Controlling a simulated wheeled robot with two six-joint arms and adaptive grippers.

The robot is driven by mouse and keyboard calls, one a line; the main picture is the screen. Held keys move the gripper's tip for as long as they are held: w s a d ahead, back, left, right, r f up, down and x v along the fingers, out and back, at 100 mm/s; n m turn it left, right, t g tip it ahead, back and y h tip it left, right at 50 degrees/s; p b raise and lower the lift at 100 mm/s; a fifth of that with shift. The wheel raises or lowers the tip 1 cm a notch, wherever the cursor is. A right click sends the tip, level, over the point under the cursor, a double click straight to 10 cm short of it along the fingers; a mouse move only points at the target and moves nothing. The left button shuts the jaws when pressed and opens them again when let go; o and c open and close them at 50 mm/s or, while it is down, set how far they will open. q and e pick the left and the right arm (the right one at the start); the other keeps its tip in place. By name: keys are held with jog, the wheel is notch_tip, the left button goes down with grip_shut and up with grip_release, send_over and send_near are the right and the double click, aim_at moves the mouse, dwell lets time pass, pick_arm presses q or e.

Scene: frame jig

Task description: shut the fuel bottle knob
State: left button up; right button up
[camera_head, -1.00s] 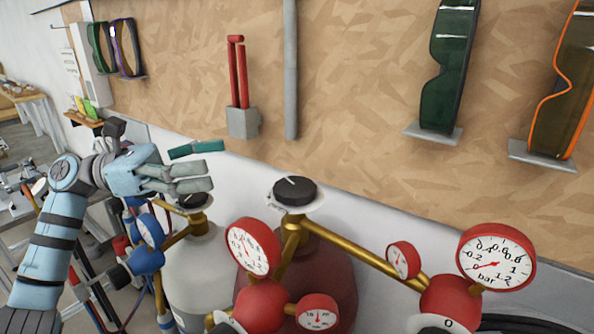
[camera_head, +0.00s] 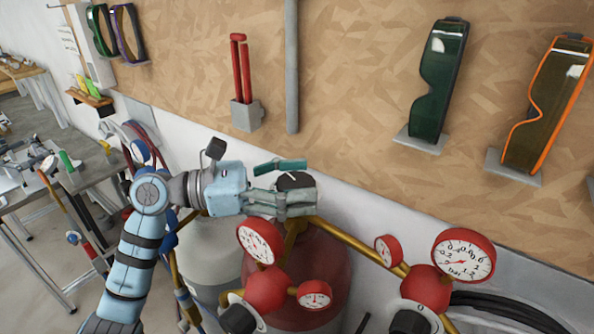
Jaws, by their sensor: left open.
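The dark fuel bottle knob (camera_head: 295,181) sits on top of the red bottle (camera_head: 318,272), above its brass fittings. My left gripper (camera_head: 298,200) is open, with its grey fingers at the knob and partly covering it. One finger passes in front of the knob; a green-tipped part lies behind it. I cannot tell whether the fingers touch the knob. The white bottle (camera_head: 205,248) stands to the left, its top hidden behind my left arm. My right gripper is not in view.
Red gauges (camera_head: 464,255) and a red regulator (camera_head: 266,289) stand in front and to the right, joined by a brass pipe (camera_head: 345,236). Goggles (camera_head: 437,80) and a red-handled tool (camera_head: 241,72) hang on the board behind. A workbench (camera_head: 85,170) stands at the left.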

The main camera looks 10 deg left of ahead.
pick_arm(q)
jog(key=shift+w+a+f, duration=0.1)
jog(key=shift+c, duration=0.6)
jog(key=c, duration=1.1)
jog(key=shift+o, duration=0.2)
jog(key=shift+f+m+g+h+b, duration=0.1)
jog(key=shift+m+g+h+b, duration=0.2)
jog(key=shift+m+g+b, duration=0.5)
jog(key=m+g+b, duration=0.1)
jog(key=g+b, duration=0.2)
jog(key=shift+m+h, duration=0.3)
jog(key=shift+m, duration=0.1)
jog(key=m+g+b, duration=0.1)
jog(key=m+g, duration=0.1)
jog(key=g, duration=0.1)
jog(key=shift+g, duration=0.3)
jog(key=shift+m+g+y+b, duration=0.4)
jog(key=shift+m+g+b, duration=0.55)
jog(key=shift+g, duration=0.75)
jog(key=shift+m, duration=0.25)
